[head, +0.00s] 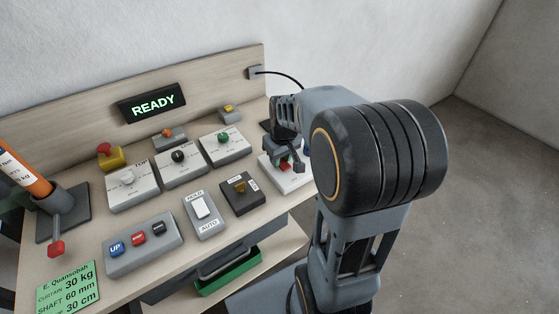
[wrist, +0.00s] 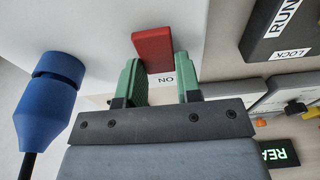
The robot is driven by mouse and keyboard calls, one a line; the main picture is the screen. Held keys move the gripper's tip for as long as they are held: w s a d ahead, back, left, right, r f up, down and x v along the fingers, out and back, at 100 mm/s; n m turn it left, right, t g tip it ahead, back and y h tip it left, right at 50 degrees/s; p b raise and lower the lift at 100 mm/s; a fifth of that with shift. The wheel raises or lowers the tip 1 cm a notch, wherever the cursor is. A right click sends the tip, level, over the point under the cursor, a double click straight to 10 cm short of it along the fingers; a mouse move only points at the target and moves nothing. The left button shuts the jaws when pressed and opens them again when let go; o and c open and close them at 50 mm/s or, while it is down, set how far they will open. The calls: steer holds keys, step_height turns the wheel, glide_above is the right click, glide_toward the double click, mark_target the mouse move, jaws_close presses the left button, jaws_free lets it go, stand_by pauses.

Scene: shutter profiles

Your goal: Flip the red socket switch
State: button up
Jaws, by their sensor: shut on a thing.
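The red socket switch (wrist: 153,48) is a red rocker on a white socket box (wrist: 215,25), with an "ON" label beside it in the wrist view. My gripper (wrist: 160,72) is shut on the red switch, with its green fingertips on either side of it. In the head view my gripper (head: 288,158) is over the white socket box (head: 296,184) at the right end of the bench, and only a little of the red switch (head: 285,166) shows under it. A blue plug (wrist: 48,95) with a black cable stands in the socket box beside the switch.
A lit READY display (head: 152,103) is on the back board. A green tray (head: 228,276) sits below the bench.

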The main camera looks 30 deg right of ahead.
steer(key=shift+s+f+t+b, duration=0.2)
steer(key=shift+t+b, duration=0.7)
steer(key=shift+b, duration=0.25)
steer(key=shift+r+t+b, duration=0.35)
steer(key=shift+t+b, duration=0.05)
steer(key=o, duration=0.9)
steer(key=p+v, duration=0.1)
steer(key=v, duration=1.3)
steer(key=shift+d+f, duration=0.1)
steer(key=shift+d, duration=0.1)
steer(key=shift+m+g, duration=0.3)
steer(key=shift+m, duration=0.5)
steer(key=s+a+f+p, duration=0.1)
steer(key=s+a+p, duration=0.1)
steer(key=s+a+f+p, duration=0.1)
steer(key=s+a+p, duration=0.1)
steer(key=a+p, duration=0.1)
steer(key=s+a+f+p, duration=0.2)
steer(key=a+p, duration=0.1)
steer(key=shift+s+a, duration=0.15)
steer(key=shift+a, duration=0.1)
